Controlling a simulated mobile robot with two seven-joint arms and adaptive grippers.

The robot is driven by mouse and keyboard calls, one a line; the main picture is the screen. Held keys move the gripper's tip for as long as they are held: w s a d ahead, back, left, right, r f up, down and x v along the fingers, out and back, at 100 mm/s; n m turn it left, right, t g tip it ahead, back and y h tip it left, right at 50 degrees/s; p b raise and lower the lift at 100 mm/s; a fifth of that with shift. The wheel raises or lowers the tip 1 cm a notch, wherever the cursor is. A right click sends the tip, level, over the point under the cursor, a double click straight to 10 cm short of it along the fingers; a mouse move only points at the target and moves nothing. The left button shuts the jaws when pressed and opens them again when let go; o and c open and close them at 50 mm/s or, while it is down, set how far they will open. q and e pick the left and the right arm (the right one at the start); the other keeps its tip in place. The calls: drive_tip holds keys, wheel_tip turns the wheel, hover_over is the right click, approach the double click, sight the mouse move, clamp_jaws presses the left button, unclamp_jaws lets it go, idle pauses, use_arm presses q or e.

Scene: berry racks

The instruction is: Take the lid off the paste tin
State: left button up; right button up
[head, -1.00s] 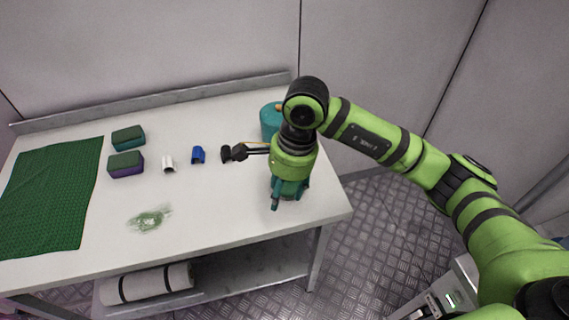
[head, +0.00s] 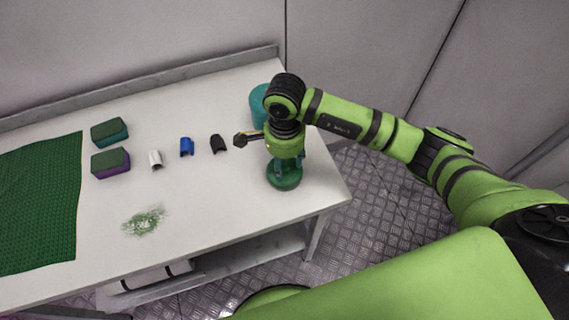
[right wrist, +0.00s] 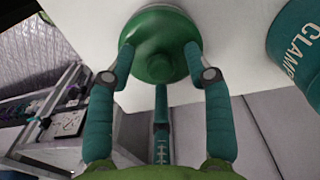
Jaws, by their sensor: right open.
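The paste tin shows in the head view as a round green thing (head: 284,178) near the table's right front edge. In the right wrist view its green domed lid with a round knob (right wrist: 158,62) fills the top middle, with a pale rim behind it. My right gripper (right wrist: 158,75) is open, its teal fingers spread around the lid, two at the sides and one below. I cannot tell whether they touch it. In the head view my right gripper (head: 285,158) points down over the tin and partly hides it. My left gripper is not in view.
A teal container (head: 261,104) stands close behind my right gripper; it reads "CLAMPS" in the right wrist view (right wrist: 299,48). Black (head: 218,143), blue (head: 187,147) and white (head: 156,160) pieces, two sponges (head: 110,162) and a green mat (head: 38,205) lie left.

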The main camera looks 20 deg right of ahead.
drive_tip(key=shift+f, duration=0.1)
clamp_jaws()
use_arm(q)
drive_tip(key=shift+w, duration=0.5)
